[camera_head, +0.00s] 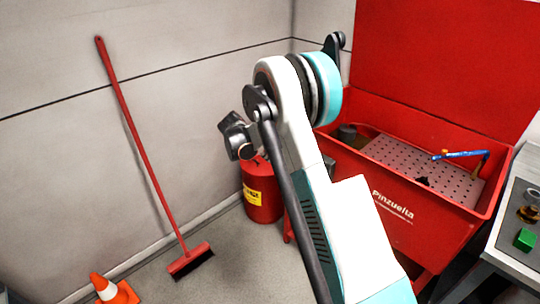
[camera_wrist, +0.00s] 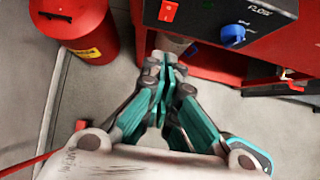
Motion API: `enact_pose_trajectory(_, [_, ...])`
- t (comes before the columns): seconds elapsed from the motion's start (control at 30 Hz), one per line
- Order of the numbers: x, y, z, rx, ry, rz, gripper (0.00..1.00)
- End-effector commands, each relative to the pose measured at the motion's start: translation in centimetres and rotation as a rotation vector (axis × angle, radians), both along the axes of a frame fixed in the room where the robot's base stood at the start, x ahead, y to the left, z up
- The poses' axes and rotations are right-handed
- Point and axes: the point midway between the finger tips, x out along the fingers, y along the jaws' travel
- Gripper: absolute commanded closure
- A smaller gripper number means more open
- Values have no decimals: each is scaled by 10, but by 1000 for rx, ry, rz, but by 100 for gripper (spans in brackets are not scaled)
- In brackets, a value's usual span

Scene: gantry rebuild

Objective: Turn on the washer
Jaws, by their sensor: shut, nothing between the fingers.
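The washer is a red parts washer with an open lid; its red front (camera_head: 385,205) carries white lettering in the head view. Inside its basin are a perforated tray (camera_head: 405,160) and a blue-handled brush (camera_head: 460,154). In the wrist view, a black control panel (camera_wrist: 205,18) on the washer holds a red rocker switch (camera_wrist: 168,11) and a blue knob (camera_wrist: 232,36) marked FLOW. My gripper (camera_wrist: 164,62) is shut and empty, pointing at the area below the panel, under the switch. I cannot see it touching anything. My arm hides the panel in the head view.
A red can (camera_head: 262,190) with a yellow label stands on the floor left of the washer; it also shows in the wrist view (camera_wrist: 75,30). A red broom (camera_head: 140,150) leans on the wall near an orange cone (camera_head: 113,290). A bench with a green button (camera_head: 525,239) is at right.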

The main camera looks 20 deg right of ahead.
Motion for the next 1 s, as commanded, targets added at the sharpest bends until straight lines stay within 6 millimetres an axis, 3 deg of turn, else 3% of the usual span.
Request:
enact_pose_trajectory(0.7, [-13, 10, -14, 1, 1, 4, 100])
enact_pose_trajectory(0.87, [-11, 5, -21, 1, 0, 3, 100])
enact_pose_trajectory(1.0, [-7, -7, -38, 0, 0, 1, 100])
